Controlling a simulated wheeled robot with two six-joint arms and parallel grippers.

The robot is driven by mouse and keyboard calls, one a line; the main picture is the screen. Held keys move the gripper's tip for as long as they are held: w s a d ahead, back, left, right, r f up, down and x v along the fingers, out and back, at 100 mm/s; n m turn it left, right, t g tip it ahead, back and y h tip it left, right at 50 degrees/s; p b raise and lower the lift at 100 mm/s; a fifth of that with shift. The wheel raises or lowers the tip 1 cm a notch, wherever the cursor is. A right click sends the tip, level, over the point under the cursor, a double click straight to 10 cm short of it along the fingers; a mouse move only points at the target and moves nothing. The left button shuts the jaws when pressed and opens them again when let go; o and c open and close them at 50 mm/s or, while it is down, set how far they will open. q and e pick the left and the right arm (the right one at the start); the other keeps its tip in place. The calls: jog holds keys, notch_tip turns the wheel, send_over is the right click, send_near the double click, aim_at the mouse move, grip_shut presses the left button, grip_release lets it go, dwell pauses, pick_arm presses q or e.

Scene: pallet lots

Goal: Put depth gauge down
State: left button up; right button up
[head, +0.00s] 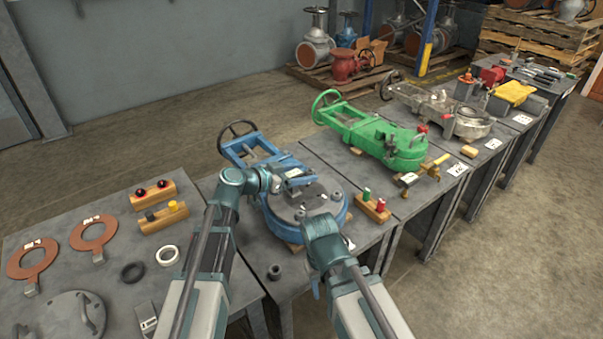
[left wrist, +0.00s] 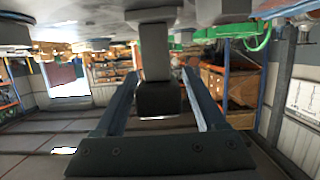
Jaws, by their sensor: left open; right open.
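My left gripper (head: 296,184) is over the grey round cover of the blue valve (head: 250,150) in the head view. Its jaws are open. In the left wrist view, a grey T-shaped piece with a dark block at its end, which looks like the depth gauge (left wrist: 155,55), stands between the spread fingers of that gripper (left wrist: 160,100). Whether it touches either finger I cannot tell. In the head view the gauge is mostly hidden by the gripper. My right gripper (head: 320,232) is open, at the near side of the blue valve; its fingertips are largely hidden.
A green valve (head: 380,138) lies on the table to the right, with a wooden block (head: 373,208) holding green and red pieces before it. The left table carries copper-coloured gaskets (head: 93,234), rings (head: 167,255) and wooden blocks (head: 154,195). A small dark nut (head: 274,271) lies near the front.

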pick_arm(q)
jog(key=shift+r, duration=0.15)
jog(key=shift+s+a+r+p, duration=0.15)
jog(key=shift+a+p, duration=0.05)
jog(key=shift+p, duration=0.1)
jog(key=p+v, duration=0.3)
jog(key=v, duration=0.8)
jog(key=shift+s+a, duration=0.15)
jog(key=shift+a, duration=0.05)
jog(key=s+d+n+g+y+p, duration=0.2)
jog(key=s+d+g+y+p, duration=0.2)
jog(key=s+d+g+p, duration=0.5)
jog(key=s+a+r+n+y+p, duration=0.5)
jog(key=s+y+p, duration=0.4)
jog(key=s+p, duration=0.2)
jog(key=shift+a+r+p, duration=0.4)
jog(key=shift+r+p, duration=0.2)
jog(key=shift+p, duration=0.3)
